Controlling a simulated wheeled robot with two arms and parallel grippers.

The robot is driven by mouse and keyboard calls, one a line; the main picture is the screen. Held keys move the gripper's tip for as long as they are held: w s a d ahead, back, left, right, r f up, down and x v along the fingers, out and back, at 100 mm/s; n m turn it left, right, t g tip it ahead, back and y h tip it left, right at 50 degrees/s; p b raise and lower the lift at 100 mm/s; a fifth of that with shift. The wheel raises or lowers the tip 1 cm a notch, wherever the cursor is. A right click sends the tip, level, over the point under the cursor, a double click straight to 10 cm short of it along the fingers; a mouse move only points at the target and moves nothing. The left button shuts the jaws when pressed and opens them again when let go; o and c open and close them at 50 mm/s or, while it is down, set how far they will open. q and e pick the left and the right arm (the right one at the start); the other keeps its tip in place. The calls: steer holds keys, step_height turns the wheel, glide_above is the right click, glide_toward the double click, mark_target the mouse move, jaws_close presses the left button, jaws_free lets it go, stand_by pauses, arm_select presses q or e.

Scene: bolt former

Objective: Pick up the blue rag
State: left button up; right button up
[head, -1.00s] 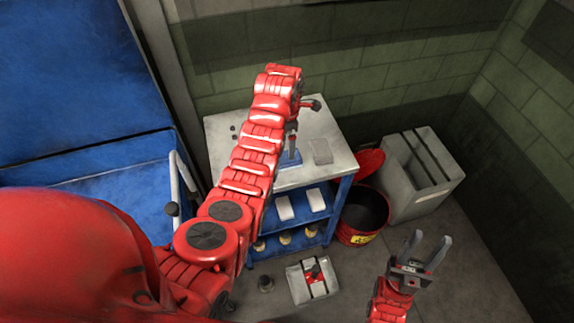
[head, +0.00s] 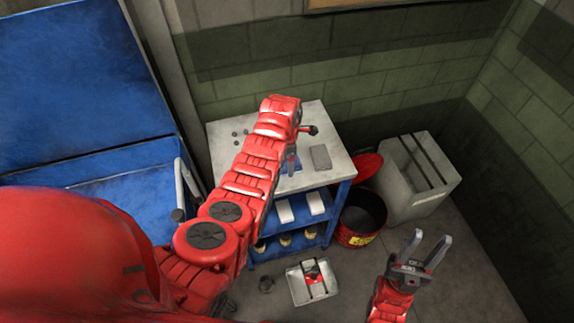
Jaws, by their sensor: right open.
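The blue rag (head: 296,169) lies flat on the pale top of the small cabinet, mostly hidden by my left arm and gripper. My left gripper (head: 291,166) points down over the rag, its fingers close to or at the cloth. I cannot tell whether it touches the rag or how far its jaws are apart. My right gripper (head: 427,246) is open and empty, low on the right, well away from the rag.
The cabinet top (head: 237,156) also holds a grey flat block (head: 320,157) and several small dark pieces. Nearby are a red bin (head: 361,216) with its lid up, a grey slotted box (head: 417,178), and a tray (head: 311,282) on the floor. A blue machine (head: 75,100) stands left.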

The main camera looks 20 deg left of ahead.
arm_select(q)
steer(key=c, duration=1.1)
steer(key=shift+c, duration=0.2)
steer(key=shift+r, duration=0.15)
steer(key=shift+r+b, duration=0.3)
steer(key=shift+b, duration=0.15)
step_height(320, 180, up, 2)
steer(key=shift+r+b, duration=0.15)
steer(key=shift+b, duration=0.9)
steer(key=shift+s+d+r+p, duration=0.1)
steer(key=shift+s+d+p, duration=0.1)
steer(key=shift+s, duration=0.35)
steer(key=shift+s+d+r+p, duration=0.1)
steer(key=shift+s+p, duration=0.1)
steer(key=shift+s, duration=0.35)
steer(key=shift+s+d+r+p, duration=0.2)
steer(key=shift+s+r+p, duration=0.45)
steer(key=shift+p, duration=0.5)
steer(key=s+d+p, duration=0.3)
steer(key=s+p, duration=0.6)
steer(key=s, duration=0.3)
steer(key=shift+d+p, duration=0.2)
steer(key=shift+p, duration=0.1)
